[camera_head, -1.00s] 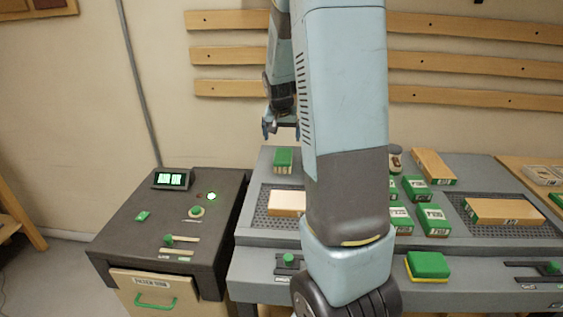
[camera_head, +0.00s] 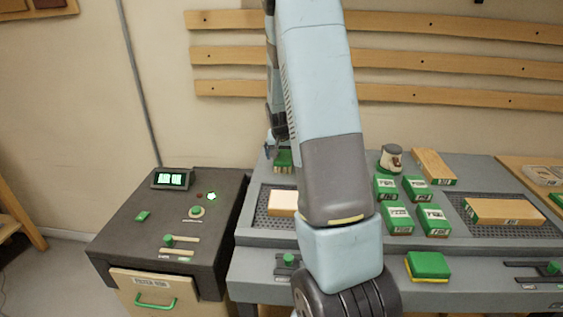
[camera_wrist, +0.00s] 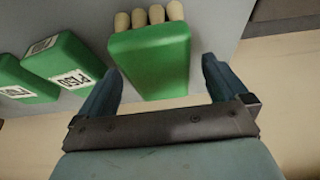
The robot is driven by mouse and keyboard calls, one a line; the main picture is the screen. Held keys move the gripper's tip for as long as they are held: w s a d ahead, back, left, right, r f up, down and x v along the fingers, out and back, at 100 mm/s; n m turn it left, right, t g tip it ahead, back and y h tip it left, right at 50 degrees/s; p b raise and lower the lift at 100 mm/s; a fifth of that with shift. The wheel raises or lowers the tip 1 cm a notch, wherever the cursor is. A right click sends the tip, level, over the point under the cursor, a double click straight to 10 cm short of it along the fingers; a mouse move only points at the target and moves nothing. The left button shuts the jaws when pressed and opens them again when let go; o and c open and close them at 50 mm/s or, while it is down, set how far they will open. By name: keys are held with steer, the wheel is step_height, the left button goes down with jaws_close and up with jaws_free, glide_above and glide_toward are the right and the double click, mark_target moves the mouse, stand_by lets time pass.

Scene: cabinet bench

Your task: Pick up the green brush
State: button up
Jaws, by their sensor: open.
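The green brush (camera_head: 284,160) is a green block with pale bristle tufts along one side. It sits at the back left of the grey bench, partly hidden by my gripper in the head view. In the wrist view the brush (camera_wrist: 150,62) lies ahead of and between my fingers, with its tufts at the far side. My gripper (camera_wrist: 161,70) is open, with one blue finger on each side of the brush's near end. The left finger is close to the brush's edge; I cannot tell if it touches. A wider gap shows at the right finger.
Labelled green boxes (camera_head: 398,219) stand mid-bench; two boxes (camera_wrist: 62,62) lie left of the brush in the wrist view. A jar (camera_head: 391,158), wooden blocks (camera_head: 503,212) and a green-yellow sponge (camera_head: 428,265) are to the right. A dark control cabinet (camera_head: 130,215) stands left.

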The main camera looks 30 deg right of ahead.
steer(key=shift+x, duration=1.1)
steer(key=shift+f, duration=0.15)
steer(key=c, duration=1.2)
steer(key=shift+r, duration=0.35)
steer(key=shift+c, duration=0.2)
step_height(320, 180, up, 2)
steer(key=shift+r, duration=0.2)
steer(key=s+r, duration=0.1)
steer(key=r, duration=0.1)
steer(key=s+r, duration=0.2)
steer(key=s+a+r, duration=0.1)
steer(key=s+r, duration=0.1)
steer(key=shift+s+r, duration=0.15)
steer(key=shift+r, duration=0.25)
steer(key=s+a+r, duration=0.1)
steer(key=s+r, duration=0.2)
steer(key=s, duration=0.5)
steer(key=shift+s+a+r, duration=0.25)
steer(key=shift+a, duration=0.15)
